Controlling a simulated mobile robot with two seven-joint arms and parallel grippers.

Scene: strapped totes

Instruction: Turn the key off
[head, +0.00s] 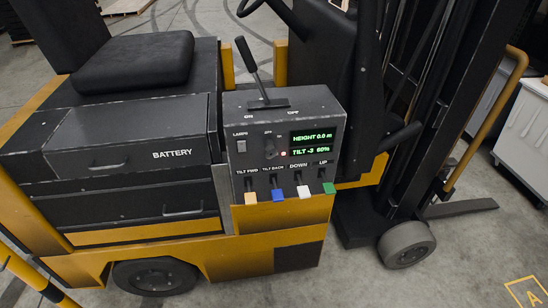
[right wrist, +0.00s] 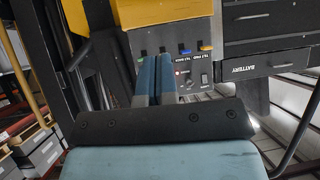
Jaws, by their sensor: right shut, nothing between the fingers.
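The control panel (head: 255,165) is on the yellow forklift. A small dark key switch (head: 269,145) seems to sit on its face, between the lamps rocker (head: 241,146) and the lit green display (head: 311,144); its angle is too small to tell. A small red light (head: 283,154) glows beside it. A black lever (head: 253,70) on the panel top leans left, towards the ON label and away from OFF. My right gripper (right wrist: 155,62) shows in the right wrist view, shut and empty, its blue fingers pointing at the panel (right wrist: 152,45), which appears upside down. My left gripper is not in view.
Blue, white, green and yellow-orange levers (head: 278,194) stick out along the panel's bottom. A battery box (head: 150,150) and black seat (head: 133,60) are to the left. The mast (head: 440,90) and a white cabinet (head: 525,130) are to the right. Floor is open at bottom right.

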